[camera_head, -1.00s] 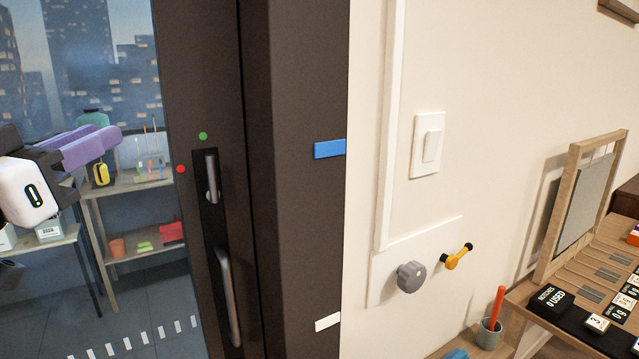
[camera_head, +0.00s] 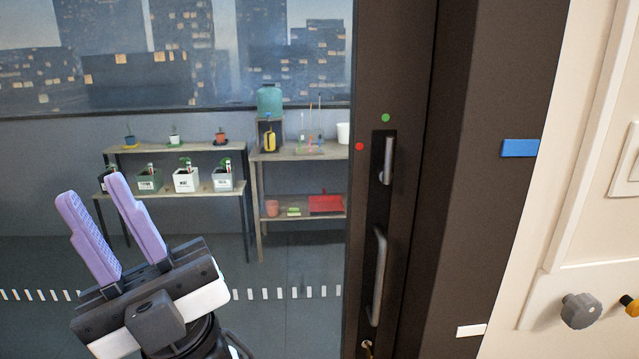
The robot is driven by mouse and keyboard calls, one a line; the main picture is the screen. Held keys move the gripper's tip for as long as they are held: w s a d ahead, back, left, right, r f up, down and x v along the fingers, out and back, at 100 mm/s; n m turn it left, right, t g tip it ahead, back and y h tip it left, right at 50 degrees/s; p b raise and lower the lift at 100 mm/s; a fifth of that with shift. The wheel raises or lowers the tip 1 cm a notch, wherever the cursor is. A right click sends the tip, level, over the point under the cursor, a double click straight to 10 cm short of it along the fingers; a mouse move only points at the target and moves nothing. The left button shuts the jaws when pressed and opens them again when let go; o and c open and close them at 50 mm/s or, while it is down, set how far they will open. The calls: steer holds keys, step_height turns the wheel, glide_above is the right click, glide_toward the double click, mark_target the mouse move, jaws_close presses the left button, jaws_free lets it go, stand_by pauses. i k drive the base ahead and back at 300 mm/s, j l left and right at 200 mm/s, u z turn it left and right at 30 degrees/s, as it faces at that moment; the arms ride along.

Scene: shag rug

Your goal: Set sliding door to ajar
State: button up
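The sliding door has a dark frame (camera_head: 410,215) around a large glass pane (camera_head: 300,240). A long vertical metal pull handle (camera_head: 379,277) is on the door's right stile, with a smaller metal latch lever (camera_head: 386,160) above it. A green dot (camera_head: 385,118) and a red dot (camera_head: 359,146) are near the lever. The door's edge stands against the dark jamb, and I see no gap there. My gripper (camera_head: 90,190) is at the lower left, in front of the glass, apart from the handle. Its two purple fingers point up and are spread with nothing between them.
Blue (camera_head: 520,148) and white (camera_head: 471,331) strips mark the jamb. A grey knob (camera_head: 580,311) and part of a yellow one are on the wall at right. Shelves with potted plants (camera_head: 185,178) stand behind the glass. Space between my gripper and the handle looks clear.

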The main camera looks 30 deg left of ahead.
mark_target(393, 40)
steer(key=u, duration=1.85)
steer(key=k+j+z, duration=0.15)
steer(key=z, duration=0.3)
steer(key=k+z, duration=0.15)
steer(key=z, duration=0.3)
steer(key=k+z, duration=0.2)
steer(key=z, duration=0.2)
